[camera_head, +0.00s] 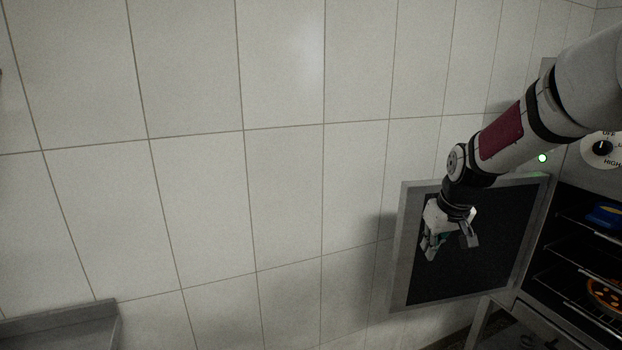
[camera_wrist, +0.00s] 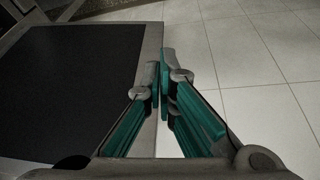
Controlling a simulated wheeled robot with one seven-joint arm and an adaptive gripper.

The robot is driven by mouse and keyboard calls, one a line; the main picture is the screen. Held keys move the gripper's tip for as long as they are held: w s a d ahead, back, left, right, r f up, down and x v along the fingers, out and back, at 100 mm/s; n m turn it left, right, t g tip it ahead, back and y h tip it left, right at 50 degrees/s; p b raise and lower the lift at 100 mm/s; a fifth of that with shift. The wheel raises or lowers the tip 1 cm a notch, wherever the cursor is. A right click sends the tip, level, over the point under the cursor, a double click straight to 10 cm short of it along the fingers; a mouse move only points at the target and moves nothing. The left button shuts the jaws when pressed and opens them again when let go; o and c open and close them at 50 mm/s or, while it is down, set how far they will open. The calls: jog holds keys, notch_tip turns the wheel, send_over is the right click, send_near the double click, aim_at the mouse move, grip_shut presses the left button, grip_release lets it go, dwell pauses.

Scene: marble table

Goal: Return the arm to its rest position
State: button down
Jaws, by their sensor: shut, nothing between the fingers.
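My gripper (camera_head: 449,246) hangs in front of the open oven door, at the end of my white arm, which comes in from the upper right. In the wrist view my gripper (camera_wrist: 163,88) has its teal-padded fingers together at the tips, with nothing between them. The dark panel and grey frame of the oven door (camera_head: 405,290) lie behind it. The door also fills the left of the wrist view (camera_wrist: 70,85). I cannot tell how far the fingers are from the door.
The open oven (camera_head: 560,300) at the right holds racks with a blue item (camera_head: 605,216) and a round orange-topped food (camera_head: 606,296). A dial (camera_head: 603,149) and a green light (camera_head: 542,158) sit above. A grey counter edge (camera_head: 60,322) is at lower left. Space before the tiled wall is clear.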

jog(key=s+a+r+h, duration=0.1)
jog(key=s+a+r, duration=0.2)
jog(key=s+r, duration=0.3)
jog(key=s+a+r, duration=0.3)
jog(key=s+r, duration=0.1)
jog(key=s, duration=0.5)
jog(key=s+a, duration=0.2)
jog(key=s, duration=0.7)
jog(key=s+a+m+y, duration=0.1)
jog(key=s, duration=0.8)
jog(key=shift+a+r+m+t, duration=0.3)
jog(key=shift+a+r+t, duration=0.1)
